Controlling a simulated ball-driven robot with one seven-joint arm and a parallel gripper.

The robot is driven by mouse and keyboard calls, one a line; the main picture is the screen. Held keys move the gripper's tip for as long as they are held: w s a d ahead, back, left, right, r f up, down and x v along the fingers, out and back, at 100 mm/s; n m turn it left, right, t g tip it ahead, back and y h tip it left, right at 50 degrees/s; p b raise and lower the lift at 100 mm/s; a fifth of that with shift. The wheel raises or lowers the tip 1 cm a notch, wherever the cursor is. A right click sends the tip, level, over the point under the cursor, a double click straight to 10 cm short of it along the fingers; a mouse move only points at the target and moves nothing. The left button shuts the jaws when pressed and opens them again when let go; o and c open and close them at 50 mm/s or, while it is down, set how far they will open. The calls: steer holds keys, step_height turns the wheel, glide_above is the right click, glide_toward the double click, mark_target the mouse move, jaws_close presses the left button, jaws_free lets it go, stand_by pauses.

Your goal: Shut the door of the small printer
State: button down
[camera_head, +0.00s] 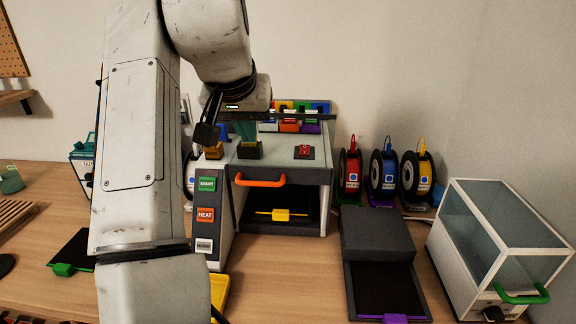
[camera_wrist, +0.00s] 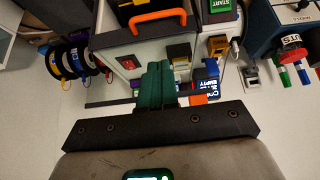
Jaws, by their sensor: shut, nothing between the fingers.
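The small printer (camera_head: 283,166) stands in the middle of the bench, a grey box with a control panel on its left side. An orange handle (camera_head: 260,181) crosses its front near the top edge; it also shows in the wrist view (camera_wrist: 158,22). Below the handle the front is open, showing a dark interior with a black plate (camera_head: 285,224) and a yellow tab (camera_head: 281,214). My gripper (camera_head: 246,131) is above the printer's top, behind the handle and apart from it. Its teal fingers (camera_wrist: 157,68) are together and empty.
A red switch (camera_head: 304,151) and small blocks sit on the printer's top. Filament spools (camera_head: 383,172) stand behind right. A grey stand (camera_head: 378,243) and a glass-topped box (camera_head: 500,240) with a green handle are at right. My arm hides much of the left bench.

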steer(key=s+f+p+x, duration=0.1)
steer(key=s+x, duration=0.1)
steer(key=x, duration=1)
steer(key=shift+f, duration=0.25)
steer(key=shift+w+a, duration=0.1)
step_height(320, 180, down, 16)
steer(key=shift+r+b, duration=0.1)
steer(key=shift+b, duration=0.95)
